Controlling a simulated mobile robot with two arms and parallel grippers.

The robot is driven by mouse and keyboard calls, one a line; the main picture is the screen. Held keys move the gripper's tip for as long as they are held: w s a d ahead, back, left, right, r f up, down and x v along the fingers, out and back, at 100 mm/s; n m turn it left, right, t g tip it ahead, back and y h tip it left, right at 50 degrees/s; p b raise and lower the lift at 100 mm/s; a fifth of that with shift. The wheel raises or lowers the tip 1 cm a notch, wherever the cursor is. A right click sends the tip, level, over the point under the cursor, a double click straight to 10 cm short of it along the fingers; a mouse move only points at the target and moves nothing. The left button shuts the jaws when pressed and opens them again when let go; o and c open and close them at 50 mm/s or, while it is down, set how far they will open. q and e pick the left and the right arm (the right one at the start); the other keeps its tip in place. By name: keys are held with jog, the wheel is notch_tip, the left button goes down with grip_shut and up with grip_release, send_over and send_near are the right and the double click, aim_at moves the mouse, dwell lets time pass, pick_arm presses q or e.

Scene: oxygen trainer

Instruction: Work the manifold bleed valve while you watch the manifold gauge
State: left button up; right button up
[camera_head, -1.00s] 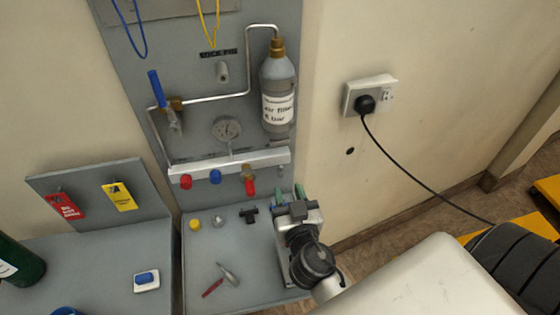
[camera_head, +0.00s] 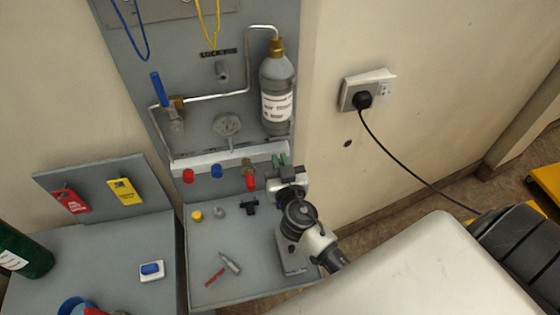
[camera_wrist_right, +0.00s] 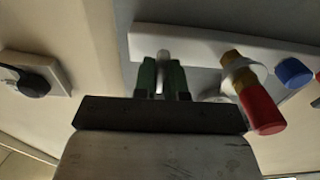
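The grey manifold bar (camera_head: 215,160) runs across the lower panel. The round manifold gauge (camera_head: 228,125) stands above it; its reading is too small to tell. A brass fitting with a red end (camera_head: 249,175) hangs from the bar; it also shows in the right wrist view (camera_wrist_right: 262,106). A small silver stub (camera_wrist_right: 163,56), possibly the bleed valve, shows under the bar's end. My right gripper (camera_head: 281,160) is at the bar's right end, its green fingertips (camera_wrist_right: 162,78) apart with the stub in line between them. Contact is unclear. My left gripper is out of view.
Red (camera_head: 188,176) and blue caps (camera_head: 216,171) sit along the bar. A grey cylinder (camera_head: 278,88) hangs above its right end. The shelf (camera_head: 205,262) below holds small loose parts and a red-handled tool (camera_head: 222,268). A plugged socket (camera_head: 367,92) is on the right wall.

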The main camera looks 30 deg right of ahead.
grip_shut()
jog(key=shift+f+n+b, duration=0.15)
jog(key=shift+n+b, duration=0.25)
jog(key=shift+n, duration=0.1)
jog(key=n, duration=0.1)
jog(key=n+b, duration=0.1)
jog(key=n, duration=0.1)
jog(key=shift+a+n, duration=0.2)
jog(key=shift+n, duration=0.1)
jog(key=o, duration=0.5)
grip_release()
jog(key=shift+o, duration=0.2)
jog(key=b+v, duration=0.4)
jog(key=v, duration=0.6)
jog(key=shift+s, duration=0.35)
